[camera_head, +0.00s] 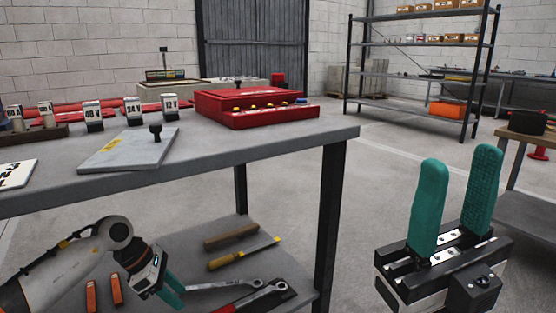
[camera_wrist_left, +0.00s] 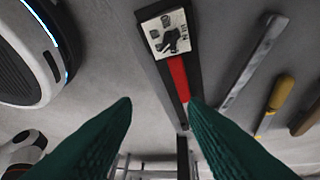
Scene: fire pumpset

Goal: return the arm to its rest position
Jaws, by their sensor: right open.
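My left gripper (camera_head: 172,292) is low at the left, beside the workbench's lower shelf, with its teal fingers partly visible. In the left wrist view my left gripper (camera_wrist_left: 160,103) shows two fingers apart, with nothing between them. Ahead of them is a dark holder with a red-handled tool and a printed label (camera_wrist_left: 170,32). My right gripper (camera_head: 460,160) is at the lower right, fingers pointing up, open and empty, over the open floor to the right of the bench.
The grey workbench (camera_head: 240,155) carries a red case (camera_head: 255,105), a grey plate with a black knob (camera_head: 130,150) and several numbered tags. Its lower shelf holds a wrench (camera_head: 225,285) and a yellow-handled tool (camera_head: 243,254). A shelf rack (camera_head: 415,100) stands behind. Another table (camera_head: 530,205) is at right.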

